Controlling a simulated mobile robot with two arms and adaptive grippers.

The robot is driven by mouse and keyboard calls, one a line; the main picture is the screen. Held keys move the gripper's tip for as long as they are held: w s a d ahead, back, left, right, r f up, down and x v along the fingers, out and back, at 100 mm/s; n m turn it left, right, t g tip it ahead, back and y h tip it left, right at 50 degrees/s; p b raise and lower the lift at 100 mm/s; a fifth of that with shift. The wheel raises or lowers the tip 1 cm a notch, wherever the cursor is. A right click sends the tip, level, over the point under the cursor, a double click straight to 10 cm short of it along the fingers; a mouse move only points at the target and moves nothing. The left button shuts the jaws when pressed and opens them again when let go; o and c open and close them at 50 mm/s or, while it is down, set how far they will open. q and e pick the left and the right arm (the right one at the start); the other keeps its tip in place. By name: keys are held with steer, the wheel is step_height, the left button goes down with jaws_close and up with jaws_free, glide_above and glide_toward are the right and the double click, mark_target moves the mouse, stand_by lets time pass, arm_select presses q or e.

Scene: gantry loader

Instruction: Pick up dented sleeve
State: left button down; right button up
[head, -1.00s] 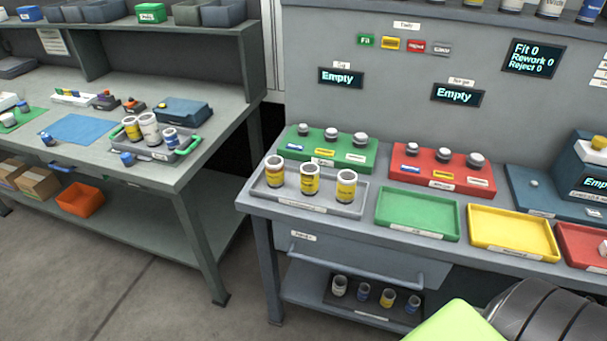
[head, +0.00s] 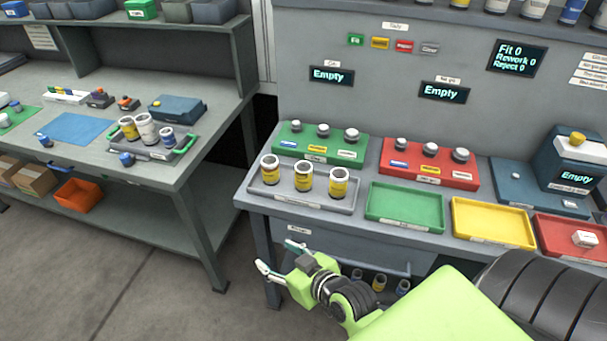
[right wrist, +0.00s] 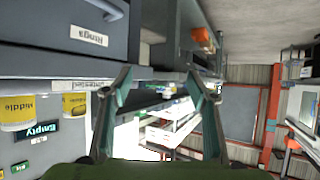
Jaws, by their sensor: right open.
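Three sleeves with yellow bands stand upright in a grey tray (head: 345,208) on the right bench: a left one (head: 270,170), a middle one (head: 303,174) and a right one (head: 337,186). I cannot tell which sleeve is dented. My right gripper (head: 282,256) is open and empty, in front of the bench edge and below the tray. In the right wrist view its two fingers (right wrist: 157,82) are spread, and two yellow sleeves (right wrist: 18,112) labelled "Middle" show at the left edge. My left gripper is not in view.
Green (head: 405,222), yellow (head: 492,237) and red (head: 570,255) trays line the bench front. Green (head: 303,141) and red (head: 415,170) gauge blocks stand behind. Several sleeves on the lower shelf are partly hidden by my arm. The left bench holds another sleeve tray (head: 150,152).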

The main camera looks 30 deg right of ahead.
steer(key=w+d+r+m+t+h, duration=0.2)
steer(key=w+d+r+t, duration=0.1)
steer(key=d, duration=0.2)
steer(key=m+t+h, duration=0.2)
steer(key=m+h, duration=0.1)
steer(key=h, duration=0.3)
glide_toward(306, 181)
steer(key=shift+y, duration=0.3)
steer(key=x, duration=0.2)
steer(key=p+x, duration=0.1)
steer(key=x, duration=0.5)
steer(key=shift+a+r+p, duration=0.1)
steer(key=shift+r+p, duration=0.25)
steer(key=shift+r, duration=0.05)
steer(key=x, duration=0.4)
steer(key=shift+w+d+f+p, duration=0.15)
steer(key=shift+d+f+p, duration=0.15)
steer(key=shift+c, duration=1.4)
steer(key=shift+r, duration=0.1)
jaws_close()
